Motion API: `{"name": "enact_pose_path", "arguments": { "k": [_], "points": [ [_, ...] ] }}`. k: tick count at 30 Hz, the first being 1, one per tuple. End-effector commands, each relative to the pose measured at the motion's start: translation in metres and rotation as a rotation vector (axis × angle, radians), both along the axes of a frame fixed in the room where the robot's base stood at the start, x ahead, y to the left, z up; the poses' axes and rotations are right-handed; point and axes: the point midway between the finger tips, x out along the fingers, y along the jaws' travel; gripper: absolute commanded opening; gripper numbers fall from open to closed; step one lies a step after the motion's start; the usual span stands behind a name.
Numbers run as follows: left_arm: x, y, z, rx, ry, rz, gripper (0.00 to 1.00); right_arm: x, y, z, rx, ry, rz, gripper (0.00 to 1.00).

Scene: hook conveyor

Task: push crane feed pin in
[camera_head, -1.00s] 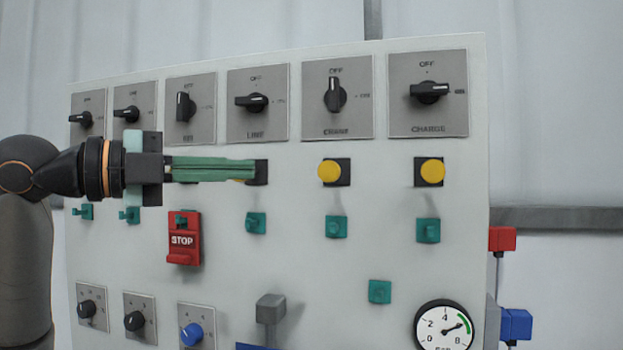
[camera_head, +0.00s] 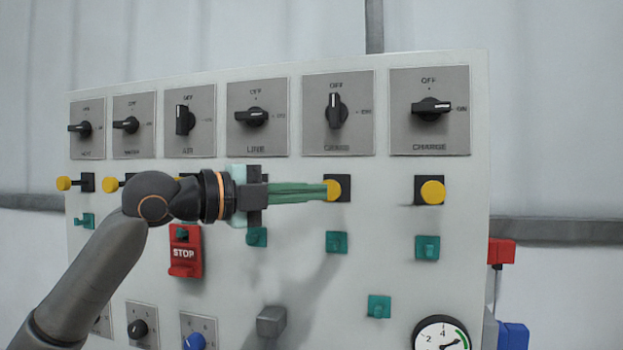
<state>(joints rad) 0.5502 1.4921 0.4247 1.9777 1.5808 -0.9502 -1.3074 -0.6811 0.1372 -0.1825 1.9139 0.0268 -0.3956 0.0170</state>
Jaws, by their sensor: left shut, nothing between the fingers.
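The crane feed pin (camera_head: 334,188) is a yellow knob on a black base, below the switch labelled CRANE (camera_head: 337,111). My left gripper (camera_head: 325,192), with green fingers, points right along the panel. It is shut and empty. Its tips overlap the left side of the yellow knob in the picture; I cannot tell whether they touch it. The CRANE switch handle stands upright, toward OFF. My right gripper is not in view.
Another yellow pin (camera_head: 432,192) sits to the right below the CHARGE switch (camera_head: 431,109). More yellow pins are at the left, partly behind my arm. A red STOP cover (camera_head: 183,254), green tabs (camera_head: 336,242) and a gauge (camera_head: 441,335) lie lower on the panel.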

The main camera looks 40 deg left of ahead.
Motion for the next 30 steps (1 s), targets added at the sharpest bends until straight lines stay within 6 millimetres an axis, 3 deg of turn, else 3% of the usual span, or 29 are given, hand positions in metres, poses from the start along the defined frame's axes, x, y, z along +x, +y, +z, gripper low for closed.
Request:
{"name": "enact_pose_path", "arguments": {
  "k": [5, 16, 24, 30],
  "points": [
    [0.011, 0.006, 0.000, -0.001, 0.001, 0.000, 0.00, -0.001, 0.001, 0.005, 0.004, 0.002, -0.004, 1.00],
    [0.012, 0.007, 0.000, -0.001, 0.000, 0.000, 0.00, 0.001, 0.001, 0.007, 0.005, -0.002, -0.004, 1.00],
    [0.036, 0.021, 0.005, -0.005, 0.001, -0.001, 0.00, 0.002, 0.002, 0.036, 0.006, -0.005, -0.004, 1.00],
    [0.044, 0.025, 0.000, 0.001, -0.001, 0.001, 0.00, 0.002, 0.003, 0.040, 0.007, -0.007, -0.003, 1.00]
  ]
}}
